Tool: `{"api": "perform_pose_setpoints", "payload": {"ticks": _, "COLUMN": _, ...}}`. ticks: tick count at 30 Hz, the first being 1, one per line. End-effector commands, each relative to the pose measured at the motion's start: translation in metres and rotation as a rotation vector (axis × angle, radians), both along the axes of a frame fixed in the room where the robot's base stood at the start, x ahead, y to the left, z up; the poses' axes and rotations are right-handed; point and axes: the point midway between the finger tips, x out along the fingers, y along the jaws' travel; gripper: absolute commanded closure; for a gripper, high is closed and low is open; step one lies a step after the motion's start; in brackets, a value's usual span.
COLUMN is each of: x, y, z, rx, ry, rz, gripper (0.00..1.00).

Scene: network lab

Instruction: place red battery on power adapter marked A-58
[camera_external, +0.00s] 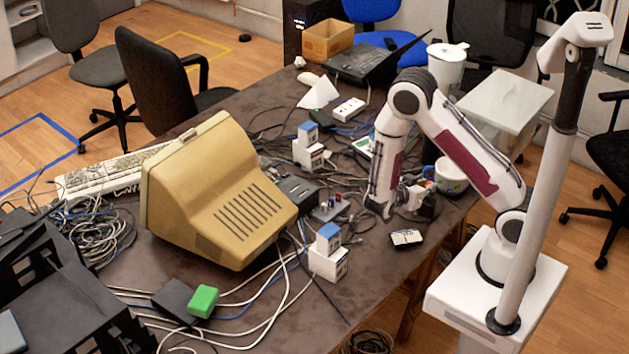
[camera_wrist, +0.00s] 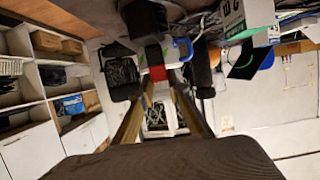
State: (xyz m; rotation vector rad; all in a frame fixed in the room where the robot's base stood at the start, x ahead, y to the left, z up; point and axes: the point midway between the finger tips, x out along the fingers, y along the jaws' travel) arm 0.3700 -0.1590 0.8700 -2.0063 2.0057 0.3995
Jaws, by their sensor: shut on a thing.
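My gripper (camera_external: 400,208) is low over the right side of the dark table. In the wrist view its two long fingers close in on a small red object (camera_wrist: 161,84), which looks like the red battery. The battery is mostly hidden by the arm in the external view. A small dark block with a white printed label (camera_external: 406,238) lies on the table just below my gripper in the picture. It may be a power adapter, but its marking is too small to read. I cannot tell which thing is marked A-58.
A beige monitor (camera_external: 220,195) fills the table's middle left. White boxes with blue tops stand at its right, in a near stack (camera_external: 328,262) and a far stack (camera_external: 308,155). A green block (camera_external: 203,301) sits by a black box (camera_external: 173,297). A cup (camera_external: 451,175) stands behind my gripper. Loose cables abound.

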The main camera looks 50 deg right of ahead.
Motion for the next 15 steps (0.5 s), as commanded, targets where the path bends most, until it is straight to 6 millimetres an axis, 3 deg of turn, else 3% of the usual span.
{"api": "perform_pose_setpoints", "payload": {"ticks": 15, "x": 0.0001, "y": -0.0001, "z": -0.0066, "rx": 0.000, "ry": 0.000, "rz": 0.000, "gripper": 1.00}}
